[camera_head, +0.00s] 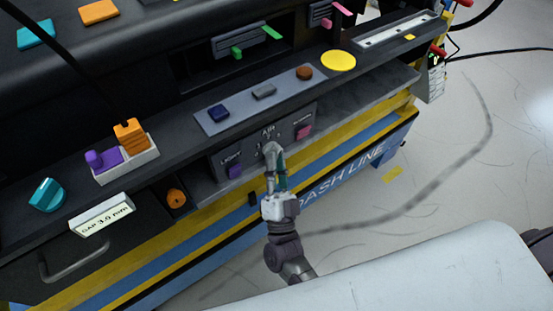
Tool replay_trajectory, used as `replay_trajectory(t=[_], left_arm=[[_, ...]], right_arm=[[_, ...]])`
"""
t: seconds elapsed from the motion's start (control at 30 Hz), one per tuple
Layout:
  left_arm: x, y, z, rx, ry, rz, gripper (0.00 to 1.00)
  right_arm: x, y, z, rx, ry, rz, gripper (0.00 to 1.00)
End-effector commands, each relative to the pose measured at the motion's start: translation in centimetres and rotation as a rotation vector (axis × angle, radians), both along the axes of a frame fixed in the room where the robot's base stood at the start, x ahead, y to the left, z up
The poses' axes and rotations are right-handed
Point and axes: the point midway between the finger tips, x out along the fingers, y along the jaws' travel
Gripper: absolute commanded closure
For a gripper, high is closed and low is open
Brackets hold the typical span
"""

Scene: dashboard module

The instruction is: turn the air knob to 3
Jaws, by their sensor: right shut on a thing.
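The air knob sits on the lower grey panel (218,163), under the printed word AIR. The knob is mostly hidden behind my right gripper (272,152), so its pointer and setting cannot be read. My right gripper comes up from the bottom of the picture and is shut at the knob's place, in front of the panel. A teal part shows along the gripper's right side. My left gripper is not in view.
On the same panel, a purple switch (235,171) marked LIGHT is left of the gripper, and a pink one (304,131) is right. Above is a strip with blue (218,112), grey (264,91) and brown (304,73) buttons. A drawer handle (85,262) juts out at lower left.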

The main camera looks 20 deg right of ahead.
Motion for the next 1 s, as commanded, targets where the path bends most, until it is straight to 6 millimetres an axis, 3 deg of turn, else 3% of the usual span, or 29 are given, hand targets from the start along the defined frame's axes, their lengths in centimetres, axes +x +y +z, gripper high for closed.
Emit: replay_trajectory(t=[0.67, 0.7, 0.8, 1.0], left_arm=[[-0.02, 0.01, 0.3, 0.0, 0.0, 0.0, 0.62], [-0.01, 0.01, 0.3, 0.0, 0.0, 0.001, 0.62], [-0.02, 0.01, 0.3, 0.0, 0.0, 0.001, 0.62], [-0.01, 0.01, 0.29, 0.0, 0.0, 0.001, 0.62]], right_arm=[[0.01, 0.04, 0.2, 0.053, 0.016, -0.001, 1.0], [0.01, 0.05, 0.2, 0.053, 0.016, -0.001, 0.77], [0.01, 0.05, 0.18, 0.053, 0.016, -0.001, 0.6], [0.0, 0.05, 0.12, 0.053, 0.017, -0.001, 0.58]])
